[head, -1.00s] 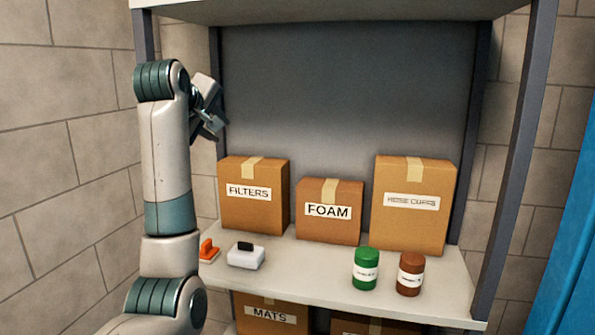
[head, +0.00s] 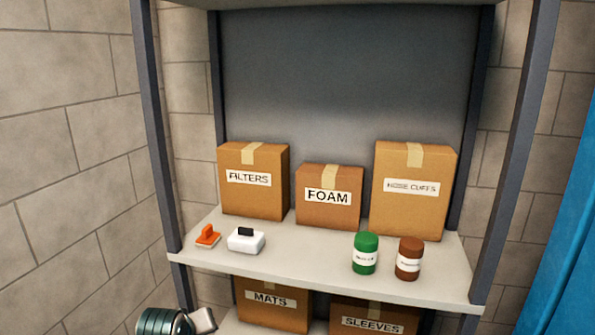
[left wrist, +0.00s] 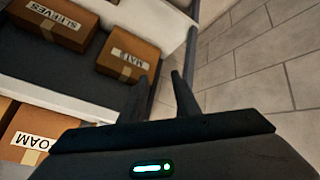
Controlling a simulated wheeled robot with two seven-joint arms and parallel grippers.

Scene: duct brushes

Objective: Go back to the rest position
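In the head view a small part of my left arm shows at the bottom left, below the shelf edge, and its gripper is out of that view. In the left wrist view my left gripper (left wrist: 159,80) has two dark fingers with a gap between them and nothing held. An orange-handled brush (head: 207,237) and a white brush with a black grip (head: 246,240) stand side by side on the left of the middle shelf (head: 310,268). My right gripper is in neither view.
Boxes marked FILTERS (head: 252,202), FOAM (head: 327,214) and HOSE CUFFS (head: 410,212) line the shelf's back. A green jar (head: 365,243) and a brown jar (head: 410,250) stand in front. MATS (head: 270,317) and SLEEVES (head: 372,327) boxes sit below. A blue sheet (head: 560,270) hangs at the right.

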